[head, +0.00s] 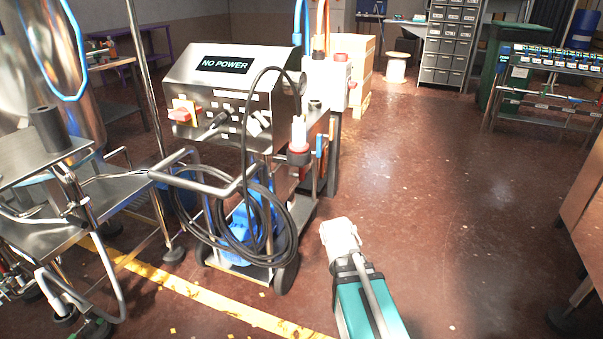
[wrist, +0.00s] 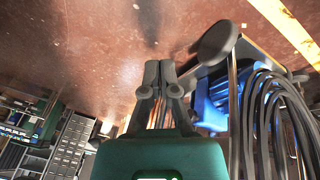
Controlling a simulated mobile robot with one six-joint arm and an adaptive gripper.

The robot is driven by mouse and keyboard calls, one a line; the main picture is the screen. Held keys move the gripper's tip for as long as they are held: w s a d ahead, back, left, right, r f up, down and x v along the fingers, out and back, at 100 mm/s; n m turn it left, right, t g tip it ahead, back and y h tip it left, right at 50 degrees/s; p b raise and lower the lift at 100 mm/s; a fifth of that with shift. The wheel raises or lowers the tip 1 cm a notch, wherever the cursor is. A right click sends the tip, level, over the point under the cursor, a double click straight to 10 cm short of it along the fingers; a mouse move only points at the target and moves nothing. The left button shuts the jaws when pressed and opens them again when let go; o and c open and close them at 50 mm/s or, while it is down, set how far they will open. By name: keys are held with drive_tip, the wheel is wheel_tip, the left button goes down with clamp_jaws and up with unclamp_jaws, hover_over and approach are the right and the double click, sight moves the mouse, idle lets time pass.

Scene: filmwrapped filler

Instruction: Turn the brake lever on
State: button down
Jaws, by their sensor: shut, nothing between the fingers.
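The filler machine (head: 235,95) stands on casters left of centre in the head view, its display reading "NO POWER". A dark caster wheel (head: 287,275) is at its lower front right. A dark round wheel (wrist: 218,42) also shows in the wrist view, just right of the fingertips. I cannot make out a brake lever clearly in either view. My gripper (wrist: 158,72) is shut and empty, apart from the wheel as far as I can tell. In the head view my arm reaches up from the bottom, right of the machine; the fingers are not clear there.
Coiled black hose (head: 245,225) hangs on the machine's front and shows at the right of the wrist view (wrist: 270,110). A blue motor (head: 243,235) sits low in the frame. A steel table (head: 45,165) stands at left. The red floor (head: 450,200) is open to the right.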

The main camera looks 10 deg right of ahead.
drive_tip(key=w+d+r+n+t+h+b, duration=0.25)
drive_tip(key=w+r+t, duration=0.2)
drive_tip(key=w, duration=0.45)
drive_tip(key=w+d+r+n+t+h+b, duration=0.1)
drive_tip(key=w+d+r+n+t, duration=0.1)
drive_tip(key=w+r+n+t, duration=0.35)
drive_tip(key=w+a+n+t+y+b, duration=0.3)
drive_tip(key=w+a+n+y, duration=0.6)
drive_tip(key=n, duration=0.3)
drive_tip(key=shift+a+r+n+t+y, duration=0.2)
drive_tip(key=shift+a+n+t+y, duration=0.2)
drive_tip(key=shift+a+t+y, duration=0.35)
drive_tip(key=shift+w, duration=0.1)
approach(302, 170)
drive_tip(key=w+a+r, duration=0.2)
drive_tip(key=w+a, duration=0.2)
drive_tip(key=a, duration=0.1)
drive_tip(key=shift+w+d+f, duration=0.1)
drive_tip(key=shift+w+d, duration=0.2)
drive_tip(key=shift+w, duration=0.25)
drive_tip(key=shift+w+d+f, duration=0.1)
drive_tip(key=shift+w+d, duration=0.2)
drive_tip(key=shift+w, duration=0.25)
drive_tip(key=shift+w+d, duration=0.45)
drive_tip(key=shift+w, duration=0.1)
